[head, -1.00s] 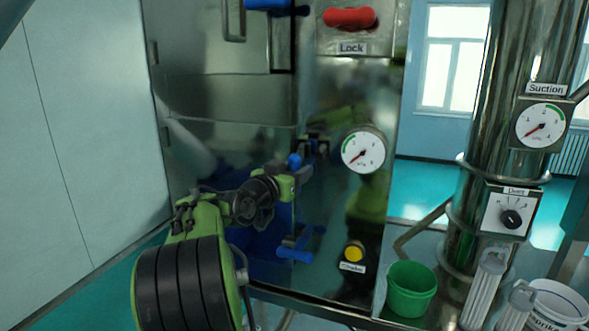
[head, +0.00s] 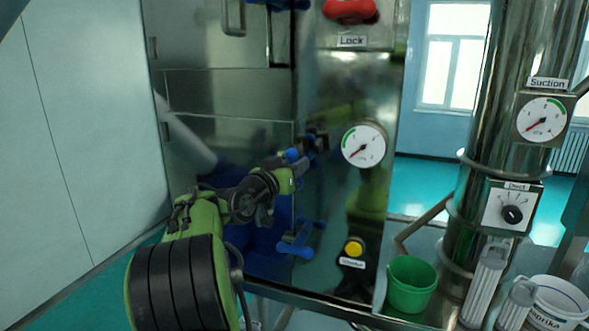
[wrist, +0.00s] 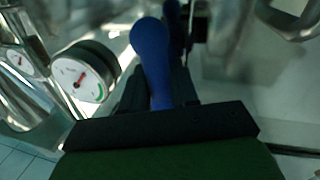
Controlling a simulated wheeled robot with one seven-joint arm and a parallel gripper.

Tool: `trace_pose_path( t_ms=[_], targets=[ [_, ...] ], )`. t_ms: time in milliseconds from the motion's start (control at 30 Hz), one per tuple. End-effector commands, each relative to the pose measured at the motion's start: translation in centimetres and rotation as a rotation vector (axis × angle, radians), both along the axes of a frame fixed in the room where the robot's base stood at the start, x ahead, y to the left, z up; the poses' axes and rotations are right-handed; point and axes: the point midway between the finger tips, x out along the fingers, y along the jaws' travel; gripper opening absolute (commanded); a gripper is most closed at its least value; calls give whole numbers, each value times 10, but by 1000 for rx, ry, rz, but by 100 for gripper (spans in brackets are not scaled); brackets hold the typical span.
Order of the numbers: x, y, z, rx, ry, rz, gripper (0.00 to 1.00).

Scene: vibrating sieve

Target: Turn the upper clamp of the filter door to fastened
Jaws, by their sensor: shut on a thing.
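The upper clamp of the filter door has a blue handle with a rounded knob (head: 292,155), near the door's right edge in the head view. In the wrist view the blue handle (wrist: 151,55) points up from between my fingers. My gripper (head: 306,160) is at this handle and shut on it, and its fingers partly hide the handle's lower part. The filter door (head: 215,145) is shiny steel and appears closed. A lower clamp with a blue handle (head: 295,248) sits below, clear of my gripper.
A round gauge (head: 364,145) is on the panel right of the clamp. A yellow button (head: 354,248) is below it. A red lock handle (head: 350,10) is above. A green cup (head: 411,284) stands at lower right.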

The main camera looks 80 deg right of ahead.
Motion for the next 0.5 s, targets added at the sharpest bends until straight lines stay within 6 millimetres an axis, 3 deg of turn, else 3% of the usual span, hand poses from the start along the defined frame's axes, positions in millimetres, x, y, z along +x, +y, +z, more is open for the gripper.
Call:
trace_pose_path(
  t_ms=[500],
  targets=[
    [4, 0, -3, 45, 480, 1, 0]
  ],
)
